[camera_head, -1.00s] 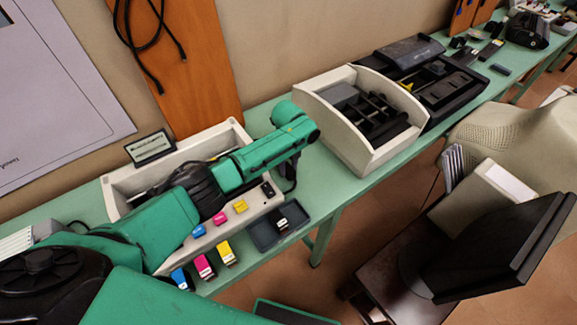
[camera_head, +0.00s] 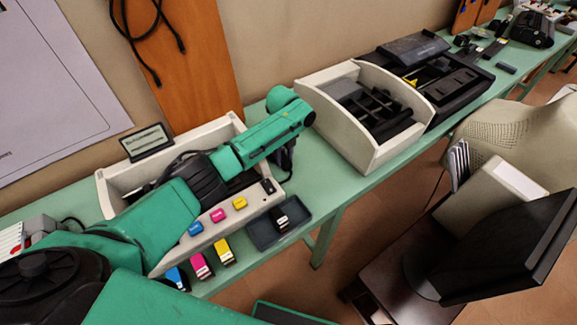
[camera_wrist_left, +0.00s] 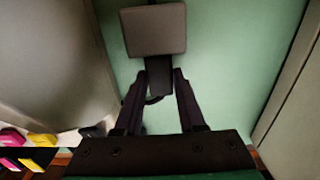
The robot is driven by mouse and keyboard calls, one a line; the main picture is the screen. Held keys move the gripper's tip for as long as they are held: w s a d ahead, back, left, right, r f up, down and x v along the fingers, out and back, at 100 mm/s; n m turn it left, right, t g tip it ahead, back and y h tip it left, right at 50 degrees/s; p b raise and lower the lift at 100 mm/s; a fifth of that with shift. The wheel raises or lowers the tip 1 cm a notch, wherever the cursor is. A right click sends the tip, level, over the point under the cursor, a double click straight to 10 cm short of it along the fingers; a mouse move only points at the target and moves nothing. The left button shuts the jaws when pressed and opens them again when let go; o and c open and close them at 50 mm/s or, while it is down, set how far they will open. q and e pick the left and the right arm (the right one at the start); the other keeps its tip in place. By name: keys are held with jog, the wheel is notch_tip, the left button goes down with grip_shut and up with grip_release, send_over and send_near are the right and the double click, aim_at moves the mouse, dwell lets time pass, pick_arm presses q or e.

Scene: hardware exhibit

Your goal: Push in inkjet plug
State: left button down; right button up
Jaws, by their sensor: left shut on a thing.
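In the head view my left gripper (camera_head: 284,166) points down beside the right end of the open white inkjet printer case (camera_head: 107,194). In the left wrist view its two dark fingers (camera_wrist_left: 159,76) are closed around the narrow black part of a dark thing, which appears to be the plug. A flat dark grey block (camera_wrist_left: 155,30) shows just beyond the fingertips, in line with that part. A thin cable loop (camera_wrist_left: 153,99) shows between the fingers. In the head view the held thing is too small and dark to make out, and my arm covers much of the case. My right gripper is out of view.
Blue, magenta and yellow (camera_head: 240,203) pieces sit on the case front, with cartridges (camera_head: 225,252) below. A dark tray (camera_head: 262,237) holds a black cartridge. A second white case (camera_head: 352,143) stands to the right. Green tabletop (camera_head: 310,168) is bare between the cases.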

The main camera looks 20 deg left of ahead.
aim_at(283, 158)
pick_arm(q)
jog(key=shift+w+a+r, duration=0.15)
jog(key=shift+r, duration=0.1)
jog(key=shift+c, duration=2.4)
grip_release()
jog(key=shift+a+f, duration=0.1)
jog(key=shift+f, duration=0.05)
notch_tip(283, 158, up, 15)
jog(key=b, duration=0.1)
jog(key=shift+f, duration=0.2)
jog(key=shift+f, duration=0.1)
